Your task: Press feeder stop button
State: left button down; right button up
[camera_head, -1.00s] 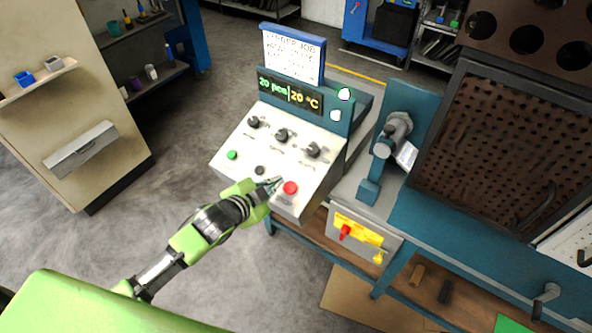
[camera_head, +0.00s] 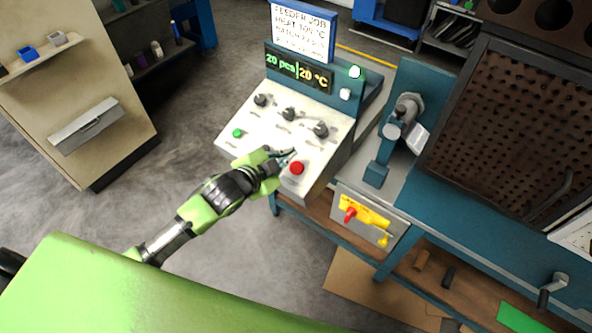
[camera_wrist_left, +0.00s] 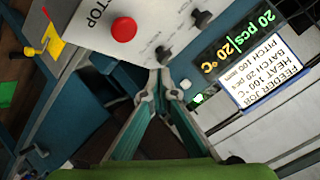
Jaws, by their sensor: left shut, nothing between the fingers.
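The red stop button (camera_head: 297,168) sits at the lower right of the sloped white control panel (camera_head: 318,152). In the left wrist view the red button (camera_wrist_left: 124,29) shows beside the word STOP, above and left of the fingertips. My left gripper (camera_head: 290,155) is shut and empty, just beside the button on its upper left; it looks apart from it. In the left wrist view the fingertips of the left gripper (camera_wrist_left: 160,84) meet below the panel's dark knobs. My right gripper is out of view.
The panel also has a green button (camera_head: 238,133) and several dark knobs (camera_head: 289,114). A display (camera_head: 299,71) reads 20 pcs and 20 °C, below a job sign (camera_head: 303,32). A box with a red switch (camera_head: 350,214) and a clamp-like device (camera_head: 400,128) stand to the right.

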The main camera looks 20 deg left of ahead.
aim_at(298, 164)
pick_arm(q)
jog(key=f+b, duration=0.1)
jog(key=w+f+b, duration=0.1)
jog(key=f+b, duration=0.2)
jog(key=f, duration=0.1)
jog(key=shift+w+d+f+b, duration=0.2)
jog(key=shift+w+d+b, duration=0.1)
jog(key=shift+b, duration=0.1)
jog(key=shift+w+f, duration=0.2)
jog(key=shift+f, duration=0.25)
dwell(0.6)
jog(key=shift+f, duration=0.15)
jog(key=shift+w+d+f, duration=0.1)
jog(key=shift+w+f, duration=0.05)
jog(key=shift+f, duration=0.1)
jog(key=shift+w+f+b, duration=0.1)
jog(key=shift+f+b, duration=0.45)
jog(key=shift+f, duration=0.05)
dwell(0.7)
dwell(0.4)
jog(key=shift+s+r+p, duration=0.3)
jog(key=shift+r+p, duration=0.65)
jog(key=shift+p, duration=0.2)
